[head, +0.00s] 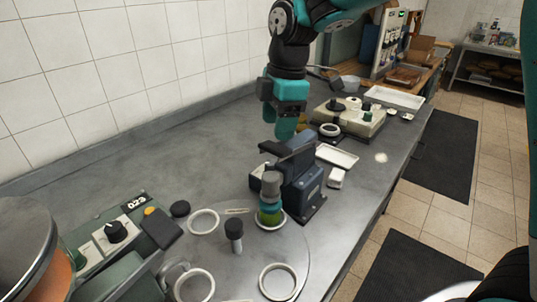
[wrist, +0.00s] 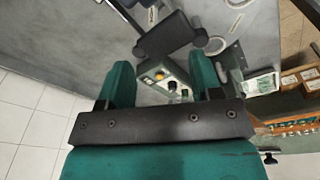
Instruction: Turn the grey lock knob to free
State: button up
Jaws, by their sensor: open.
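A dark grey knob on a short upright post (head: 234,229) stands at the near middle of the bench, on a round plate (head: 240,258); it may be the lock knob, but I see no lock or free marking. A black knob (head: 116,231) sits on the panel of a green machine at the left. My gripper (head: 285,127) hangs over the bench, behind the dark blue lever device and well away from both knobs. In the wrist view my gripper (wrist: 163,76) is open, with a panel with an orange button (wrist: 160,76) seen beyond, between its fingers. Nothing is held.
A dark blue lever device (head: 302,188) stands just behind. Trays (head: 337,156) and a scale-like machine lie farther back.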

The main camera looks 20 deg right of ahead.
aim_at(270, 163)
jog(key=w+d+f+n+h+p, duration=0.1)
jog(key=w+d+f+n+p, duration=0.15)
jog(key=w+n, duration=0.8)
jog(key=w+f+p, duration=0.1)
jog(key=f, duration=0.5)
jog(key=w+f+m+p, duration=0.1)
jog(key=f, duration=0.5)
jog(key=w+f+m+p, duration=0.1)
jog(key=f+p, duration=0.1)
jog(key=f, duration=0.4)
jog(key=shift+w+f, duration=0.1)
jog(key=shift+f, duration=0.1)
jog(key=c, duration=0.9)
